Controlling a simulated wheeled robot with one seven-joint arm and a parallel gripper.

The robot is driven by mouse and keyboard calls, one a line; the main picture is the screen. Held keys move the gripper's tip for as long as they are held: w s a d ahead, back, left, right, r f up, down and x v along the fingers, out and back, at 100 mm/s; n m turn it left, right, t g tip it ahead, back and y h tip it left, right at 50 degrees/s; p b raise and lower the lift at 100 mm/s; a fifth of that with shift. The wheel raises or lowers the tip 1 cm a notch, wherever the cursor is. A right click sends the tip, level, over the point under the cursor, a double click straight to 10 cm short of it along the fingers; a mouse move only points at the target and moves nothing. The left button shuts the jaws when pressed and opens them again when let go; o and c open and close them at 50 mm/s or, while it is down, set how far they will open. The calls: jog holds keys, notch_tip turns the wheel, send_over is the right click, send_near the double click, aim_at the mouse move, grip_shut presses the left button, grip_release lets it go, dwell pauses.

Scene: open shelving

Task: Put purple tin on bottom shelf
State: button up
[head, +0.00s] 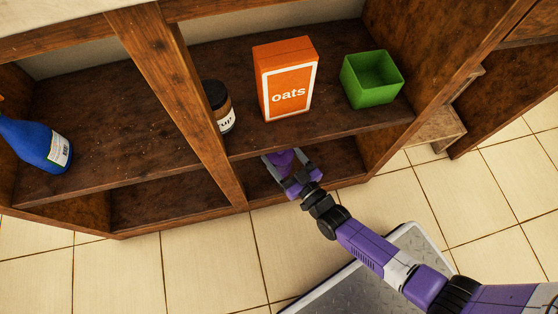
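My gripper (284,161) reaches into the right bay of the bottom shelf (257,187), under the front edge of the upper board. A small purple shape (284,157) shows between its grey fingers and looks like the purple tin. It is partly hidden by the fingers and the upper board. I cannot tell whether the fingers press on it or stand open around it, nor whether it rests on the bottom board. No other purple tin shows.
On the upper board stand an orange oats box (286,80), a green open box (371,79) and a dark jar (219,106) partly behind the wooden post (182,95). A blue bottle (36,143) is at left. The left bay of the bottom shelf (170,203) looks empty.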

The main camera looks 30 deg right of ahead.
aim_at(284, 171)
jog(key=shift+f+b, duration=1.25)
jog(key=shift+f, duration=0.75)
jog(key=shift+r, duration=0.1)
jog(key=o, duration=1.9)
jog(key=shift+o, duration=0.2)
jog(key=shift+s, duration=0.1)
